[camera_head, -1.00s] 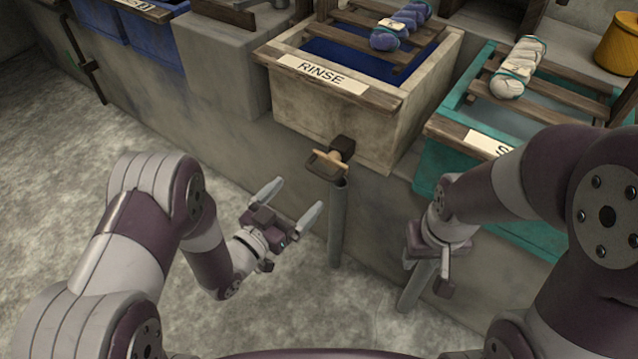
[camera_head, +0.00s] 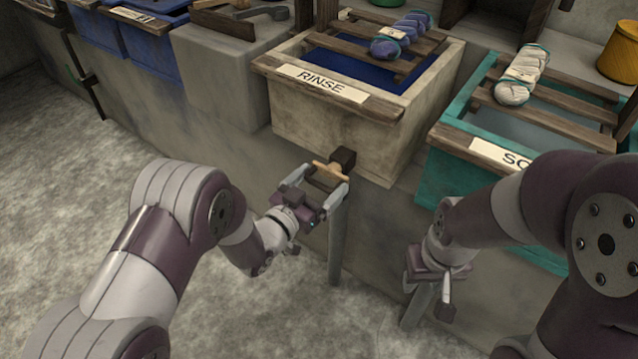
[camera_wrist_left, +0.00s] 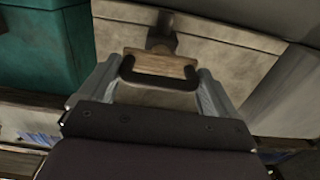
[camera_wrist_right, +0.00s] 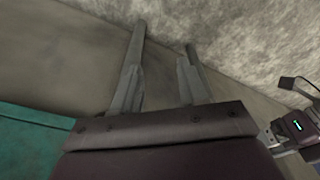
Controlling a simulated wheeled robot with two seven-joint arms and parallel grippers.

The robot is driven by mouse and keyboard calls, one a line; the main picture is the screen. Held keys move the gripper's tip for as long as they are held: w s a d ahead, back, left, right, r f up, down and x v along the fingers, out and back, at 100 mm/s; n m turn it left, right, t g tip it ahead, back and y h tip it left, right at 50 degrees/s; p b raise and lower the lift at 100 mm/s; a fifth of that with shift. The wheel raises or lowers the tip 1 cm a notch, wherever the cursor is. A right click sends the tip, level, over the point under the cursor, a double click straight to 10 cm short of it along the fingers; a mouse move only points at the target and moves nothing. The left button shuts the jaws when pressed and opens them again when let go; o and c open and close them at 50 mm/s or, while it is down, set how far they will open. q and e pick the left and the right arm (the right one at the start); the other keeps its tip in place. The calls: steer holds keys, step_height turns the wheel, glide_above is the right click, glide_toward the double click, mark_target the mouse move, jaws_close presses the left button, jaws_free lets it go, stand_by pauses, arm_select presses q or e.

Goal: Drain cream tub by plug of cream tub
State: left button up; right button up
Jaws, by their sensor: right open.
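The cream tub (camera_head: 325,125) with the RINSE label stands at the middle of the head view. Its plug (camera_head: 330,172) has a wooden crossbar and a dark block low on the tub's front. My left gripper (camera_head: 326,179) is open, with its fingers on either side of the plug handle. In the left wrist view the plug's wooden bar (camera_wrist_left: 160,65) and a dark loop lie between the spread fingers; I cannot tell whether they touch. My right gripper (camera_head: 446,292) is open and empty, pointing down in front of the teal tub; its spread fingers show in the right wrist view (camera_wrist_right: 165,40).
A teal tub (camera_head: 452,180) stands to the right, partly behind my right arm. Wooden slats with yarn skeins (camera_head: 400,36) lie across both tubs. Blue tubs (camera_head: 135,40) are at the back left. The floor at left is clear.

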arm_select(q)
steer(key=p+v, duration=0.1)
steer(key=v, duration=0.1)
steer(key=shift+s+a, duration=0.2)
steer(key=shift+s, duration=0.1)
steer(key=o, duration=1.2)
steer(key=shift+c, duration=0.2)
steer(key=shift+s, duration=0.1)
steer(key=shift+s+a+p, duration=0.2)
steer(key=shift+a+p, duration=0.05)
steer(key=shift+p, duration=0.05)
steer(key=p, duration=0.4)
glide_toward(317, 186)
steer(key=v, duration=0.4)
steer(key=shift+s+a, duration=0.25)
steer(key=shift+s, duration=0.1)
steer(key=shift+f, duration=0.1)
